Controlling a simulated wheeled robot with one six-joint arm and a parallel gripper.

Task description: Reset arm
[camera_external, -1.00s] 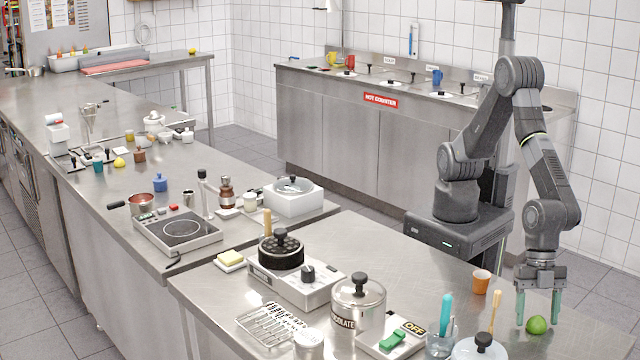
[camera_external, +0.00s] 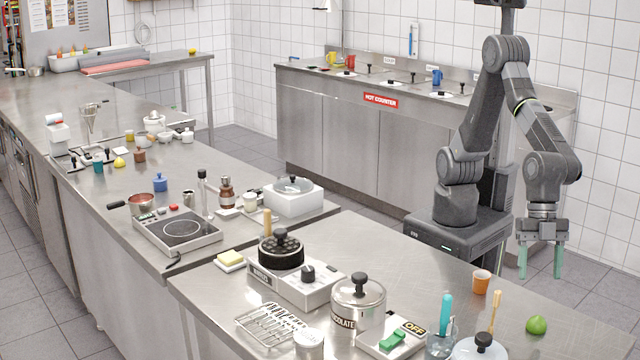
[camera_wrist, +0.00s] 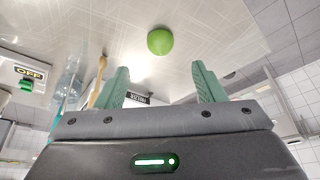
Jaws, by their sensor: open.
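My gripper (camera_external: 541,262) is open and empty, its two green fingers pointing down above the right part of the near steel counter (camera_external: 440,290). A green lime (camera_external: 537,325) rests on that counter below my gripper, clear of the fingers. In the wrist view the lime (camera_wrist: 160,41) lies beyond the fingertips of my gripper (camera_wrist: 162,75), with nothing between the fingers.
Bare counter surrounds the lime.

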